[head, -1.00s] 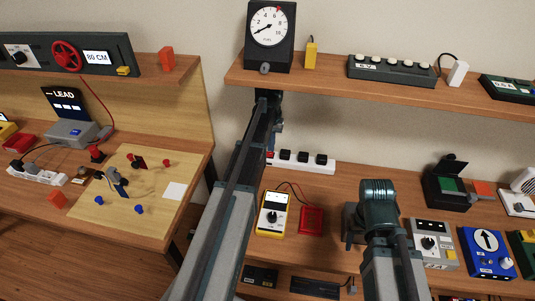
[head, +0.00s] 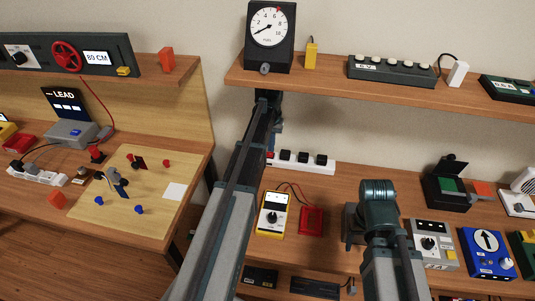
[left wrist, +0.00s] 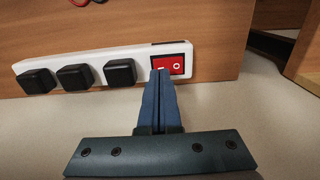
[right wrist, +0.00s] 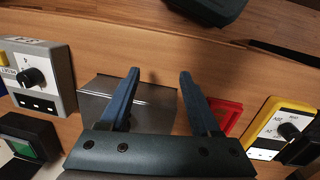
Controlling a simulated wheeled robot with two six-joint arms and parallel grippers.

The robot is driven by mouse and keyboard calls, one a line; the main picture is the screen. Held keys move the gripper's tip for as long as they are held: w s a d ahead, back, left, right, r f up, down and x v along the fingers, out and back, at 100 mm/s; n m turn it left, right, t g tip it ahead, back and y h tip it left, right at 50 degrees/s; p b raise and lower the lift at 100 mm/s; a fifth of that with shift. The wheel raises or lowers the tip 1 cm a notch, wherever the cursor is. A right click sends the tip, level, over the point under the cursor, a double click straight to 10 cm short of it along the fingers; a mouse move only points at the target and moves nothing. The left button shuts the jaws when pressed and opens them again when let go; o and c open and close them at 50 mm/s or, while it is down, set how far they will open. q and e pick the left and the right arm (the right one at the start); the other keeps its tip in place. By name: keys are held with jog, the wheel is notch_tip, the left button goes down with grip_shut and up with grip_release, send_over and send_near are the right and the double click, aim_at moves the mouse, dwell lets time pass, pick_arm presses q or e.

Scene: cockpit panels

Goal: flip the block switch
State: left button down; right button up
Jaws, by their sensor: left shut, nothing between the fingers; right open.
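The block switch is a red rocker (left wrist: 172,65) marked with a dash and a circle, at the right end of a white power strip (left wrist: 140,53) in the left wrist view. The strip has several black plugs and also shows in the head view (head: 330,167). My left gripper (left wrist: 160,76) is shut and empty. Its tips lie over the lower edge of the rocker's dash end; I cannot tell whether they touch. In the head view my left arm partly hides the switch end. My right gripper (right wrist: 159,74) is open and empty above the table.
A yellow meter (head: 272,215) and a red box (head: 312,220) stand in front of the strip. A grey knob box (head: 431,241) and a blue arrow box (head: 488,251) are at the right. A shelf (head: 320,80) with a gauge (head: 270,27) overhangs the strip.

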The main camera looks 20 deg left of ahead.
aim_at(271, 154)
pick_arm(q)
jog(key=shift+f+b, duration=0.85)
pick_arm(e)
jog(key=shift+f, duration=0.9)
pick_arm(q)
notch_tip(271, 154, up, 7)
jog(key=p, duration=0.7)
pick_arm(e)
notch_tip(271, 154, up, 7)
dwell(0.3)
pick_arm(q)
jog(key=s+d+m+y, duration=0.1)
jog(key=s+d+m, duration=0.5)
jog(key=s+d, duration=1.9)
jog(key=shift+s+d+m, duration=0.2)
jog(key=shift+d+m, duration=0.1)
jog(key=shift+d, duration=0.75)
